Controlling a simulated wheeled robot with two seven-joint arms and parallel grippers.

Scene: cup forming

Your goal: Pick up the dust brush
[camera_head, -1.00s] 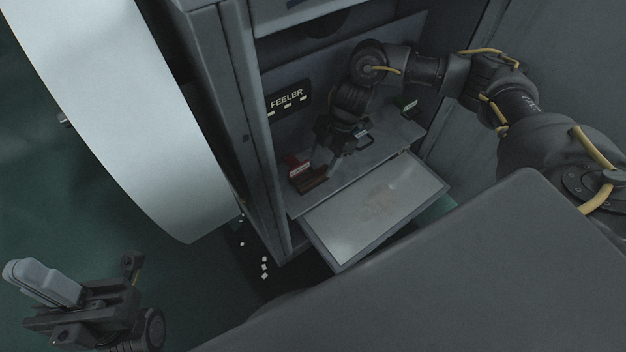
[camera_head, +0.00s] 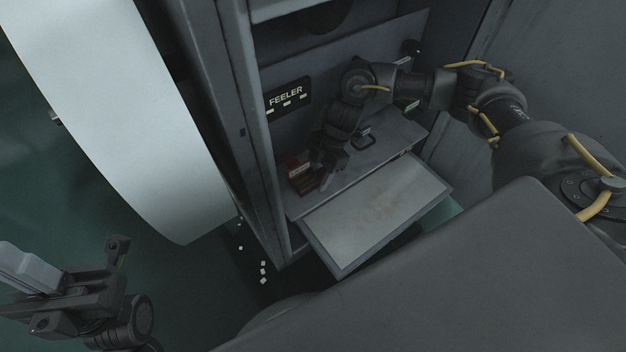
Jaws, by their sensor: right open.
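A small dark reddish-brown object (camera_head: 306,184), which looks like the dust brush, lies at the left end of the grey shelf (camera_head: 375,155) inside the cabinet. It is dim and partly covered by my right gripper. My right gripper (camera_head: 324,180) is open and points down, with its fingers at the right side of the brush. I cannot tell whether they touch it. My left gripper (camera_head: 68,285) is at the lower left, far from the shelf. A pale grey piece shows at its end, and its jaw state is unclear.
A dark handled item (camera_head: 363,140) is on the shelf to the right. A pale tilted panel (camera_head: 375,215) lies in front of the shelf. The cabinet's left post (camera_head: 262,150) is close by. Small white bits lie on the floor.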

